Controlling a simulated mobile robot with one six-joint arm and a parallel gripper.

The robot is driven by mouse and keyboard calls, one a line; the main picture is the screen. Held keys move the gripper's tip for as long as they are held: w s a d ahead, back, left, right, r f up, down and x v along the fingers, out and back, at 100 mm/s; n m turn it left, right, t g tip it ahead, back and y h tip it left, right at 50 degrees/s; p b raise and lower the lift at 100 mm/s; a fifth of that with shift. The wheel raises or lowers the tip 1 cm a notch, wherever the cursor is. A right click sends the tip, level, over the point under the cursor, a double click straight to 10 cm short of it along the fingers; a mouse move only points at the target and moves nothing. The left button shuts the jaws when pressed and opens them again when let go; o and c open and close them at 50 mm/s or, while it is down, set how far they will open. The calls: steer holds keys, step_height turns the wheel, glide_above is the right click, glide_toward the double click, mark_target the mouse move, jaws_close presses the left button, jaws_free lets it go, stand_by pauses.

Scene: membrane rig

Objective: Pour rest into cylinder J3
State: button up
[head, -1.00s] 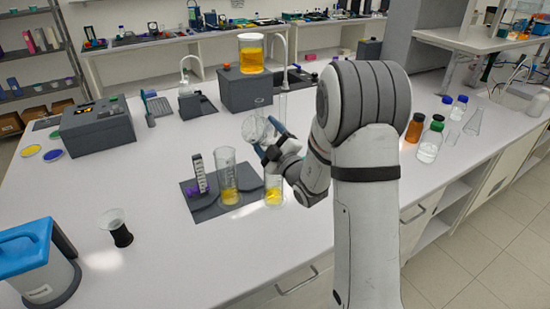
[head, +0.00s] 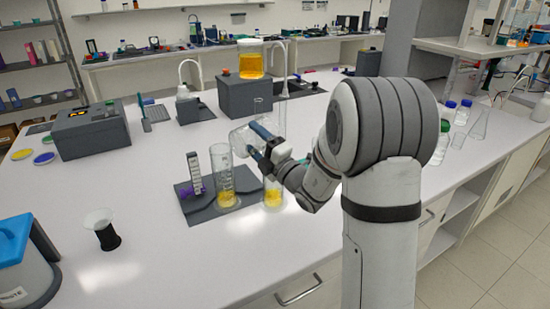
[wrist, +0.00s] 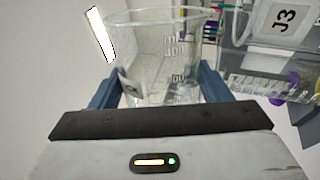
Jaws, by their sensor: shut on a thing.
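My gripper (head: 264,147) is shut on a clear glass beaker (head: 243,137), held tilted above the bench. In the wrist view the beaker (wrist: 160,50) stands between the blue fingers, with white volume marks; I see no coloured liquid in it. The beaker's mouth is near the left cylinder's top. No label is readable on either in that view.
A grey box (head: 245,97) carries a jar of orange liquid (head: 250,63) behind. A black-based funnel (head: 102,230) stands at left. Bottles (head: 441,146) stand at right.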

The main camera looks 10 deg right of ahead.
mark_target(250, 154)
steer(key=shift+s+a+f+n+g+y+b, duration=0.15)
steer(key=shift+f+n+g+y+b, duration=0.15)
steer(key=shift+f+n+b, duration=0.6)
steer(key=shift+s+a+f+n+g+y+b, duration=0.1)
steer(key=shift+s+a+n+g+y+b, duration=0.1)
steer(key=shift+a+n+b, duration=0.25)
steer(key=shift+s+a+f+n+g+y+b, duration=0.1)
steer(key=shift+s+a+n+g+y+b, duration=0.1)
steer(key=shift+n+b, duration=0.45)
steer(key=shift+s+a+f+n+b, duration=0.1)
steer(key=shift+f+n+b, duration=0.15)
steer(key=shift+n+b, duration=0.2)
steer(key=s+a+f+n+g+b, duration=0.2)
steer(key=f+n+g+b, duration=0.3)
steer(key=n+b, duration=0.7)
steer(key=shift+a+f+n+y, duration=0.3)
steer(key=shift+a+f+n, duration=0.6)
steer(key=shift+n, duration=1.05)
steer(key=shift+d+f, duration=0.1)
steer(key=shift+d, duration=0.1)
